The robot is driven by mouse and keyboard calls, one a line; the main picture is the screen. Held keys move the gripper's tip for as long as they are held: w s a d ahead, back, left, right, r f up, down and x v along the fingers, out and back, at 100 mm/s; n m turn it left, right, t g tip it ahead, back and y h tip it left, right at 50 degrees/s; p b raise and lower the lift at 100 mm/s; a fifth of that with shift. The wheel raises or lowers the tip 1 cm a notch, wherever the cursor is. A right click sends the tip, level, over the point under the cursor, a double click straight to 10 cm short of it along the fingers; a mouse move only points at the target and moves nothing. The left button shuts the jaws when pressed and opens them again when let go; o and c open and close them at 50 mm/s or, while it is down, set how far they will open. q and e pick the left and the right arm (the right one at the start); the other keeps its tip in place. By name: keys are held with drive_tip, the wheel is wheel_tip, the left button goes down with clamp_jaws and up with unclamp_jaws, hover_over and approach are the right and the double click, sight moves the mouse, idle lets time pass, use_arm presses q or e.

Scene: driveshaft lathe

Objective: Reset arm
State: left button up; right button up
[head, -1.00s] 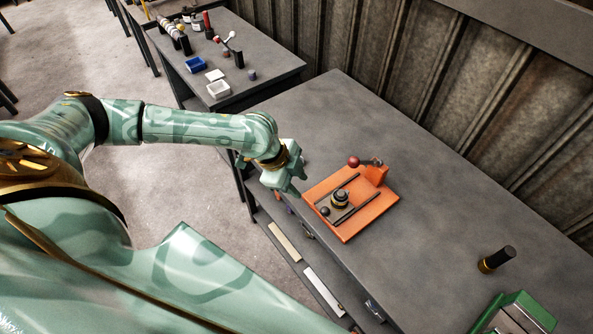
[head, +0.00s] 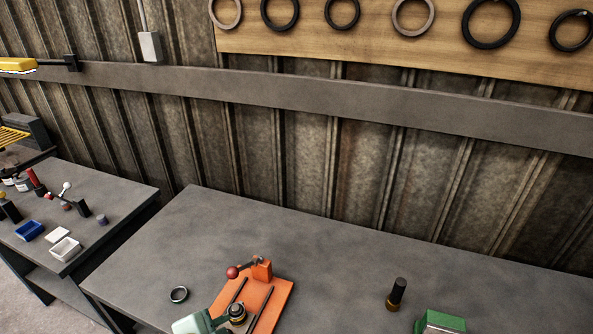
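The orange fixture (head: 270,300) with a red-knobbed lever (head: 233,272) stands on the grey workbench, low in the head view. A dark round part with a yellowish band (head: 237,313) sits on the fixture between its dark rails. My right gripper is out of view.
A black cylinder with a gold base (head: 397,294) and a green block (head: 440,322) stand to the right. A side table (head: 100,190) holds small trays. The bench's back half is clear; a corrugated wall (head: 330,170) stands behind.

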use_arm(q)
drive_tip(key=s+a+f+n+g+y, duration=0.1)
drive_tip(key=s+a+n+y, duration=0.3)
drive_tip(key=a, duration=0.4)
drive_tip(key=s+a+n+y, duration=0.3)
drive_tip(key=s+a+y, duration=0.15)
drive_tip(key=a, duration=0.45)
drive_tip(key=s+d+f+g+h+b, duration=0.2)
drive_tip(key=d+f+b, duration=0.15)
drive_tip(key=f, duration=1.25)
drive_tip(key=s+d+f+g+h+b, duration=0.15)
drive_tip(key=f+b, duration=0.25)
drive_tip(key=f, duration=1.1)
drive_tip(key=s+f+n+g+h+b, duration=0.1)
drive_tip(key=s+f+n+g+b, duration=0.2)
drive_tip(key=s+f, duration=1.8)
wheel_tip(320, 180, down, 2)
drive_tip(key=b, duration=0.3)
drive_tip(key=shift+f+h, duration=0.25)
drive_tip(key=shift+h, duration=0.15)
drive_tip(key=shift+d, duration=0.1)
